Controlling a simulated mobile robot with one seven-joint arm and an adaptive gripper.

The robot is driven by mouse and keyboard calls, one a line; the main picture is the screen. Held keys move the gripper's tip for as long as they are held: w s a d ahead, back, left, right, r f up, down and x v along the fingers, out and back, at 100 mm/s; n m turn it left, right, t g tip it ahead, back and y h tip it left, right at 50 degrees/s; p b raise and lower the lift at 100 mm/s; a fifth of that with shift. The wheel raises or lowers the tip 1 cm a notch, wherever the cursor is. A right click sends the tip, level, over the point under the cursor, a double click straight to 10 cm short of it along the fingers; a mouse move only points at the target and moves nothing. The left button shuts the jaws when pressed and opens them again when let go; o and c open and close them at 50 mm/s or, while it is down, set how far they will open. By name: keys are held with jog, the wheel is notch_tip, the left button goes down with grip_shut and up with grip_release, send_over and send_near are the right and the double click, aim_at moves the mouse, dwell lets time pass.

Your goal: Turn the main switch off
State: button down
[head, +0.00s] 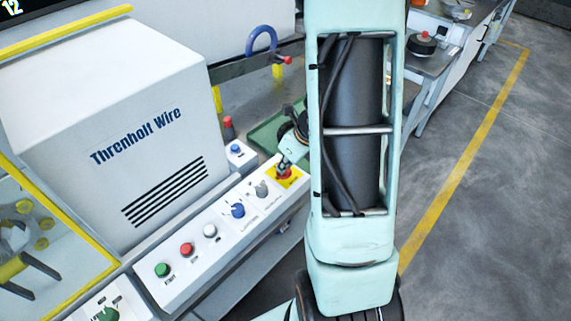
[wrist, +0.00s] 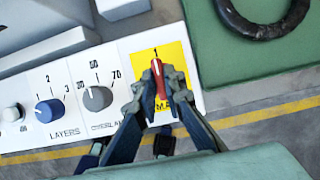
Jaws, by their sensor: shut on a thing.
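The main switch is a red handle (wrist: 158,79) on a yellow plate (wrist: 177,55) at the right end of the white control panel (head: 217,240). In the wrist view the handle points up toward the mark at the plate's top, with lettering partly hidden below it. My gripper (wrist: 157,88) is shut on the red handle, with one finger on each side. In the head view my gripper (head: 287,162) reaches down to the yellow plate (head: 292,178), and the red handle (head: 284,173) shows just beneath it.
Left of the switch are a grey overlap knob (wrist: 97,98), a blue layers knob (wrist: 48,109) and a white knob (wrist: 12,113). Further along are red (head: 187,249) and green (head: 162,269) buttons. A green tray (wrist: 230,60) holding a dark ring lies beyond the panel.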

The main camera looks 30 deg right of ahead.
jog(key=shift+n, duration=0.3)
jog(key=n+g+y, duration=0.1)
jog(key=n, duration=0.2)
jog(key=shift+d, duration=0.15)
jog(key=n, duration=0.2)
jog(key=n+g+y, duration=0.1)
jog(key=n, duration=0.2)
jog(key=shift+w, duration=0.2)
jog(key=n+g, duration=0.1)
jog(key=n, duration=0.1)
jog(key=n+g, duration=0.1)
jog(key=n, duration=0.1)
jog(key=shift+w+d+n+y, duration=0.1)
jog(key=shift+n+y, duration=0.2)
jog(key=shift+y, duration=0.1)
jog(key=n+g, duration=0.1)
jog(key=n, duration=0.3)
jog(key=shift+w+n+g, duration=0.1)
jog(key=shift+n+g, duration=0.2)
jog(key=shift+g, duration=0.1)
jog(key=c, duration=2)
grip_release()
